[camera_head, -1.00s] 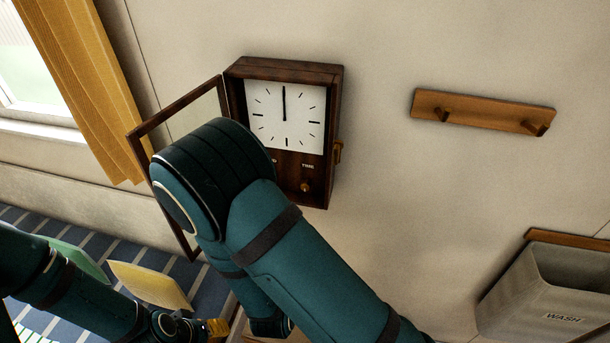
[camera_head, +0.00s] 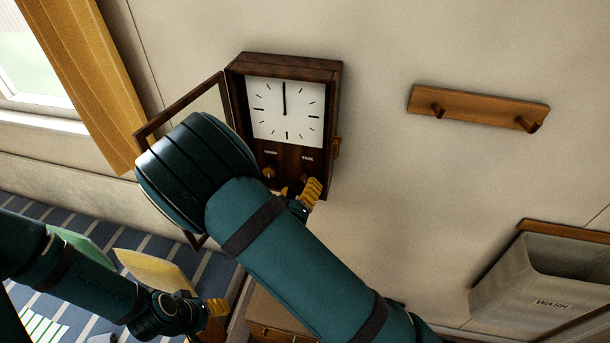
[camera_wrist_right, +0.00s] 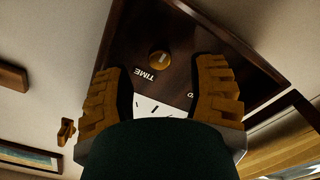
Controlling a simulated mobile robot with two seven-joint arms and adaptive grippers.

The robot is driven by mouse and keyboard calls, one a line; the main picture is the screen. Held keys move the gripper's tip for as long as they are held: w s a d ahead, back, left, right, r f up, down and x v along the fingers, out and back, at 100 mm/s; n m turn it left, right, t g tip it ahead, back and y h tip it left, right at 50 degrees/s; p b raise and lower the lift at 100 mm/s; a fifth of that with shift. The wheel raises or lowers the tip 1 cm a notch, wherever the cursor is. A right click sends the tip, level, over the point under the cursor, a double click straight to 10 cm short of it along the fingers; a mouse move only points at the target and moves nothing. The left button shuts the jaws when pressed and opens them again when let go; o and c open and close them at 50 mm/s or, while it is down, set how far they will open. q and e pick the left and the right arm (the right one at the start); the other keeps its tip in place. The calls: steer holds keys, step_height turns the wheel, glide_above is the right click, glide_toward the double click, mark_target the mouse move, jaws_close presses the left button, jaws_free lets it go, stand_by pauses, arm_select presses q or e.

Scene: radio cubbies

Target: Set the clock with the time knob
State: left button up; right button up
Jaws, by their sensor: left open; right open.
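The dark wooden wall clock (camera_head: 332,95) has a white face (camera_head: 285,112) with both hands near twelve. Its framed glass door (camera_head: 180,103) hangs open to the left. The brass time knob (camera_head: 304,177) sits low on the right of the case, under the TIME label; it also shows in the right wrist view (camera_wrist_right: 159,61). My right gripper (camera_head: 299,191) is just below the knob. In the wrist view its open fingers (camera_wrist_right: 159,80) lie either side of the knob, apart from it. My left gripper (camera_head: 214,307) is open and empty at lower left.
A second knob (camera_head: 268,172) is left of the time knob, partly beside my arm. A small wooden piece (camera_head: 337,146) sticks out of the clock's right side. A peg rail (camera_head: 478,107) and a WASH bin (camera_head: 545,285) are to the right. The wall between is clear.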

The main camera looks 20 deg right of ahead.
mark_target(304, 180)
steer(key=shift+x, duration=2)
jaws_close()
